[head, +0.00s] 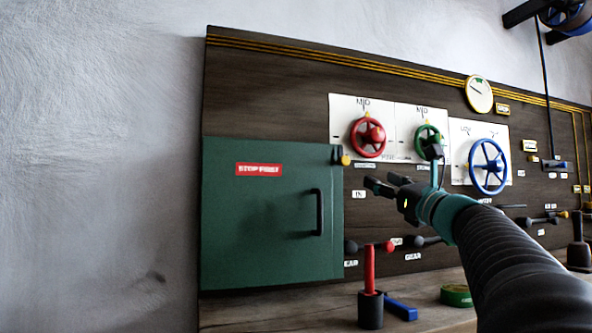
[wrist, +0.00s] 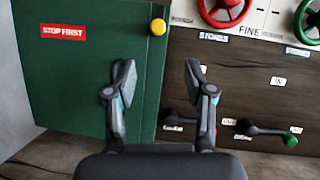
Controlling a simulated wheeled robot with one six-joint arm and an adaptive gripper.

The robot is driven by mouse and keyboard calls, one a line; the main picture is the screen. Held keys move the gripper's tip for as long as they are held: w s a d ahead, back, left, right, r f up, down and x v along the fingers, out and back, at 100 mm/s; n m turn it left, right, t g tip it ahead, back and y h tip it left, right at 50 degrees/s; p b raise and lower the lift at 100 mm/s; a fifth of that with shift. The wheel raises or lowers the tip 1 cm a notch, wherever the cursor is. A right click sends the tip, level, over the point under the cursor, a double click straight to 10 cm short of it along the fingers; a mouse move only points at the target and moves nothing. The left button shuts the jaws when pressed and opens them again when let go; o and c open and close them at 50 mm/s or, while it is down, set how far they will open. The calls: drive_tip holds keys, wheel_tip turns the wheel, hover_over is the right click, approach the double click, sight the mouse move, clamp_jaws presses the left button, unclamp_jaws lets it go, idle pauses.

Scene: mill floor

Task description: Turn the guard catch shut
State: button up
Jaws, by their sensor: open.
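The green guard door (head: 262,262) with a red "STOP FIRST" label stands closed against the dark panel at the left, with a black handle on its right side. The guard catch shows as a yellow knob (head: 345,160) at the door's upper right edge; it also shows in the wrist view (wrist: 158,27). Whether it overlaps the door is hard to tell. My gripper (head: 374,186) is open and empty, in front of the panel, to the right of the door and a little below the catch. In the wrist view its fingers (wrist: 158,82) are apart, below the catch, and the left one covers the door handle.
Red (head: 368,137), green (head: 427,139) and blue (head: 488,166) handwheels sit on the panel right of the catch. Below are levers, a red-handled post (head: 370,290) and a blue block (head: 401,309) on the wooden ledge. The wall left of the door is bare.

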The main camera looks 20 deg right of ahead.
sight(347, 163)
drive_tip(key=p+x, duration=0.3)
drive_tip(key=x, duration=1)
drive_tip(key=shift+w+a+r, duration=0.1)
drive_tip(key=shift+w+a, duration=0.15)
drive_tip(key=shift+w, duration=0.05)
clamp_jaws()
